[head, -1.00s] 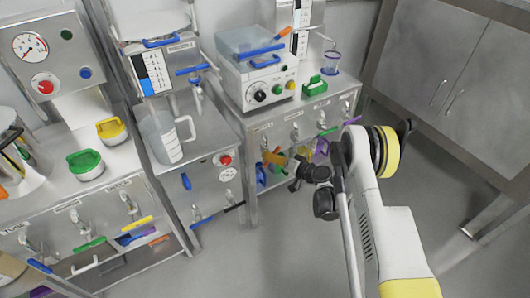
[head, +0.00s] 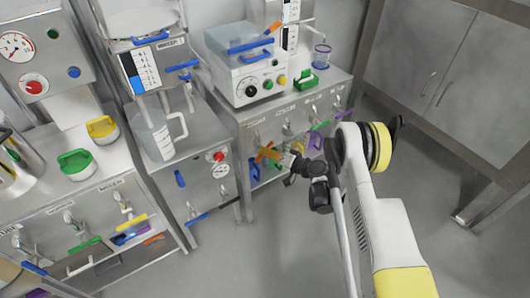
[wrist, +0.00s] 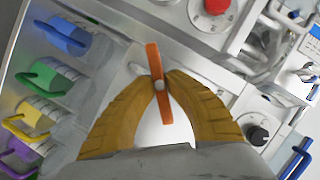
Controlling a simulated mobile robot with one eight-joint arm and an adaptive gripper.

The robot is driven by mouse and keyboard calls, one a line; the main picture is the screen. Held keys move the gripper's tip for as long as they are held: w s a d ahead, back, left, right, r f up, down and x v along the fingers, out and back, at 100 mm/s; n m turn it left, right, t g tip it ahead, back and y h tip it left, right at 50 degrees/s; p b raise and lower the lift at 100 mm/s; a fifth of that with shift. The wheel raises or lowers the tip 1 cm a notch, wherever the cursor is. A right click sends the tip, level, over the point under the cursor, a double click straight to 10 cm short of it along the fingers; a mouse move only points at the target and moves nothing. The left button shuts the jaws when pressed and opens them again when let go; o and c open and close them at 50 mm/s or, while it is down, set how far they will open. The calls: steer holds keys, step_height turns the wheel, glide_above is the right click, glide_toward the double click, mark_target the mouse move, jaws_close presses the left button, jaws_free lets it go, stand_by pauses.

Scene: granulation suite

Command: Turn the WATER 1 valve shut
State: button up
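An orange valve lever (wrist: 153,58) with a light round hub (wrist: 159,86) stands in the middle of the wrist view. My gripper (wrist: 162,82) has its two tan fingers curved in, with the tips close together on either side of the lever at its hub. It looks shut on the lever. The small labels over the valves are too small to read, so I cannot tell which one says WATER 1.
More valves with green (head: 319,126) and purple (head: 315,141) levers sit to the right on the same cabinet. A white device with a black knob (head: 252,92) stands on top. Blue, green, yellow and purple handles line the left of the wrist view. Floor is clear in front.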

steer(key=o, duration=0.4)
step_height(320, 180, up, 10)
steer(key=shift+a, duration=0.1)
steer(key=shift+c, duration=0.2)
